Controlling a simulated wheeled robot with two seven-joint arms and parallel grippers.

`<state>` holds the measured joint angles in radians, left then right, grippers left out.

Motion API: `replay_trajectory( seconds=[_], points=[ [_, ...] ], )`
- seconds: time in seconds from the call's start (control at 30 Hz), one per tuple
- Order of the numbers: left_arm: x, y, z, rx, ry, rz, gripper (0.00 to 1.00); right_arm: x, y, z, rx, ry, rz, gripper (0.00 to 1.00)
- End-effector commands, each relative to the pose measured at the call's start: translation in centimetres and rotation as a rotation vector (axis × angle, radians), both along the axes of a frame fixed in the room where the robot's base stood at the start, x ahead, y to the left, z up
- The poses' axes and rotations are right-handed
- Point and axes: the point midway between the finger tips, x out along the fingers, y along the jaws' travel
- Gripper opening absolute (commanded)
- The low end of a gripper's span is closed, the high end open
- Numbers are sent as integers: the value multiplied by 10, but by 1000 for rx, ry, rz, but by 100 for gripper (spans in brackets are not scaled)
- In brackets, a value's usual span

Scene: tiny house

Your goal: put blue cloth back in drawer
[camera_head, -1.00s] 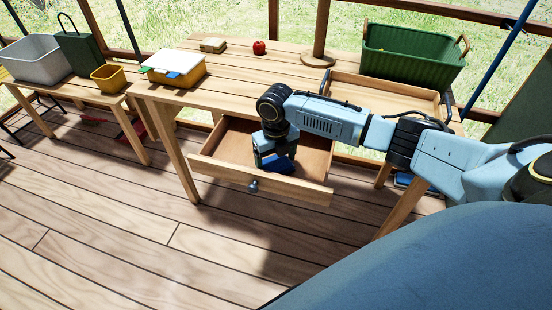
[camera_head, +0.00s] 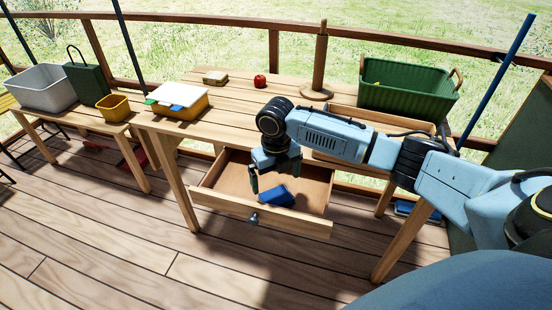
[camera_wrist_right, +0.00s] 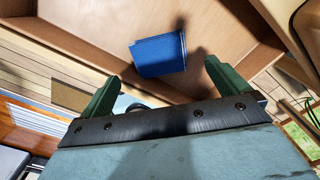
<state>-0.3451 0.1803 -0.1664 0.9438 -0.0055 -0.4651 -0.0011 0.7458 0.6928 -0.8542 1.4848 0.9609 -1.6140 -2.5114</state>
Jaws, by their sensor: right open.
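The blue cloth (camera_head: 277,196) is a folded blue block lying inside the open wooden drawer (camera_head: 220,203) under the table. In the right wrist view the cloth (camera_wrist_right: 159,55) rests on the drawer's floor beyond my fingertips. My right gripper (camera_head: 275,179) is open and empty, above the drawer and just beside the cloth in the head view. Its two green fingers (camera_wrist_right: 157,85) stand wide apart in the wrist view, with a gap to the cloth. My left gripper is not in view.
The table (camera_head: 225,104) holds a yellow box with a white lid (camera_head: 178,101), a red apple (camera_head: 260,81), a wooden post (camera_head: 320,60) and a green basket (camera_head: 405,88). A low table at left holds a grey bin (camera_head: 42,90). The floor before the drawer is clear.

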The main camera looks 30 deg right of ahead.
Motion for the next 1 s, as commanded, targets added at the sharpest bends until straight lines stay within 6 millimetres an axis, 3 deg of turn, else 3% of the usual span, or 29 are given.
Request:
replay_trajectory(
  seconds=[0.1,0.33,1.0],
  points=[
    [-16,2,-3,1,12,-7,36,1,0,26,0,-3,1,100],
    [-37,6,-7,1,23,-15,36,0,0,55,-1,-2,0,100],
    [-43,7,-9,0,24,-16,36,0,0,61,0,0,0,100]
  ],
)
